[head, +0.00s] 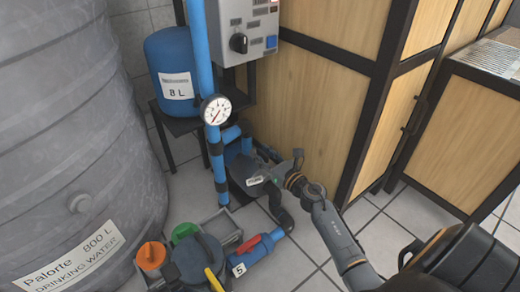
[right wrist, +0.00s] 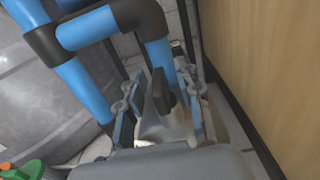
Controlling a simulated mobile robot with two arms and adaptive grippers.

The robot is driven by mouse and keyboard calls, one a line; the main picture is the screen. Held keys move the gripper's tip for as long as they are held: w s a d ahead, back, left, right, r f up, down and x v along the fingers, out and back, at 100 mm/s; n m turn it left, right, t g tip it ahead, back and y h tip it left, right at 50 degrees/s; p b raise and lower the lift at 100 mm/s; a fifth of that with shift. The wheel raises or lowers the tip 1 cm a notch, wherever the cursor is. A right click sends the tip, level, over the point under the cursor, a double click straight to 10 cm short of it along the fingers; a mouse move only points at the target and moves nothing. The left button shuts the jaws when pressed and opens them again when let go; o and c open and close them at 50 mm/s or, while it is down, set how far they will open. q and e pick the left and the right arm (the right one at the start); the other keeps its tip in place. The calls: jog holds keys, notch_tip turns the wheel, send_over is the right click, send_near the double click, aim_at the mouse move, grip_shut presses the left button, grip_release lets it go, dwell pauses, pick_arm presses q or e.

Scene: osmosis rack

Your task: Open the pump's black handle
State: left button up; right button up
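The pump (head: 245,172) sits on the floor beside the wooden panel in the head view, at the foot of the blue pipes. Its grey body also shows in the right wrist view (right wrist: 165,128). The black handle (right wrist: 161,92) stands upright there as a narrow dark bar. My right gripper (right wrist: 159,82) has its two fingers apart, one on each side of the handle, with gaps visible on both sides. In the head view the gripper is over the pump and hides part of it, and the handle cannot be made out clearly. My left gripper is not in view.
Blue pipes (head: 201,65) with a gauge (head: 215,109) rise left of the pump. A blue 8 L tank (head: 172,62) stands behind, a large grey water tank (head: 75,140) at left. Valves with a red handle (head: 248,244) lie in front. The wooden panel (head: 310,90) is close at right.

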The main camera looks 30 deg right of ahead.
grip_shut()
jog(key=n+y+b, duration=0.2)
jog(key=y+b, duration=0.1)
jog(key=shift+d+f+g, duration=0.1)
jog(key=shift+f+g, duration=0.15)
jog(key=shift+g, duration=0.05)
jog(key=shift+r+n+y+b, duration=0.2)
jog(key=shift+n+y+b, duration=0.3)
jog(key=shift+y+b, duration=0.15)
jog(key=shift+r, duration=0.1)
grip_release()
jog(key=shift+s, duration=0.1)
